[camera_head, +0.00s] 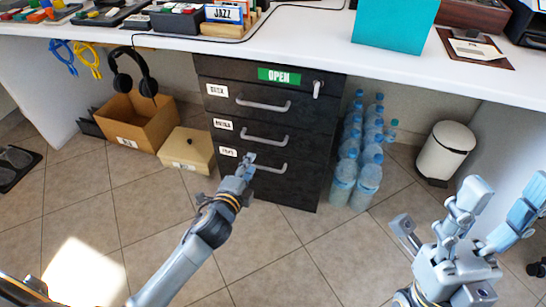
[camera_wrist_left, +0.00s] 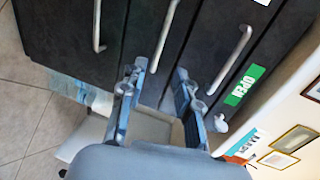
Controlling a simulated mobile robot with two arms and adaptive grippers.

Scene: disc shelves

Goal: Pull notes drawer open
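The dark drawer cabinet stands under the white desk, with three labelled drawers. The notes drawer (camera_head: 268,140) appears to be the middle one, its label small and hard to read. Its curved grey handle (camera_head: 264,139) also shows in the left wrist view (camera_wrist_left: 165,35). All drawer fronts look flush. My left gripper (camera_head: 248,163) is in front of the cabinet, overlapping the bottom handle (camera_head: 262,169) in the head view. In the left wrist view its fingers (camera_wrist_left: 160,80) are apart and empty, with the middle handle ahead between them. My right gripper (camera_head: 465,220) is open and empty at the right.
Water bottles (camera_head: 362,160) stand right of the cabinet, near a white bin (camera_head: 446,152). A cardboard box (camera_head: 139,122), a beige box (camera_head: 186,150) and headphones (camera_head: 134,72) are at left. The floor in front is clear.

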